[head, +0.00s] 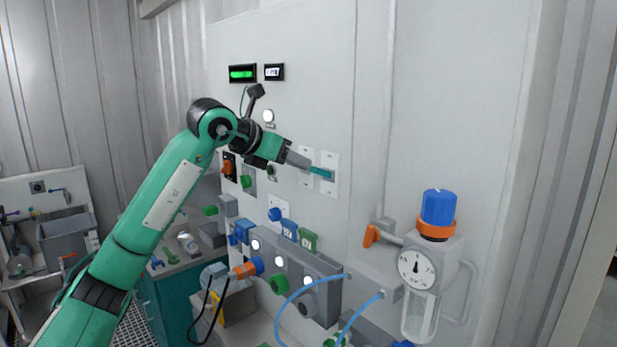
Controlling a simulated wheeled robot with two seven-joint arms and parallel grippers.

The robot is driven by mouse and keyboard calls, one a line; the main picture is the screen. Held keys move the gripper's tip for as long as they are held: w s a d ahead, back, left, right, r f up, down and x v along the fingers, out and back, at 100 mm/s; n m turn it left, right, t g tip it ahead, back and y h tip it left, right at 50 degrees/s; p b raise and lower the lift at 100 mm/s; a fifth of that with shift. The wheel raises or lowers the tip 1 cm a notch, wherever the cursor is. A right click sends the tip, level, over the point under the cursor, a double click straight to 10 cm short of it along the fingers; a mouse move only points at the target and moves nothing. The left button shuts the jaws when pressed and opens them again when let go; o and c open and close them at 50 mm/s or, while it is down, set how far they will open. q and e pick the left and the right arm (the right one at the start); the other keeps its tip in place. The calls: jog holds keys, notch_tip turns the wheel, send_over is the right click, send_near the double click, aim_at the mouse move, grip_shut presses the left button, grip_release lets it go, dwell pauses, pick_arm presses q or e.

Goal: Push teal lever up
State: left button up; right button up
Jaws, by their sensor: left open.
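The teal lever (323,173) sticks out from a white plate (331,160) on the wall panel, right of the picture's middle. My left gripper (308,166) reaches in from the left, its grey fingers pointing right at the lever. The fingertips overlap the lever's left end in the picture; I cannot tell whether they touch it. The gripper is open, though the gap between its fingers is hard to see from here. The gripper hides part of a second white plate (306,180) just left of the lever. My right gripper is not in view.
Below are green and blue valve handles, a grey block (305,270) with round ports, and blue hoses. A gauge with a blue-capped unit (437,208) and an orange handle (371,236) stand at right. Two small displays (242,73) are above.

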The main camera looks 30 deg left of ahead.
pick_arm(q)
jog(key=b+v, duration=0.1)
jog(key=v, duration=0.4)
dwell(0.4)
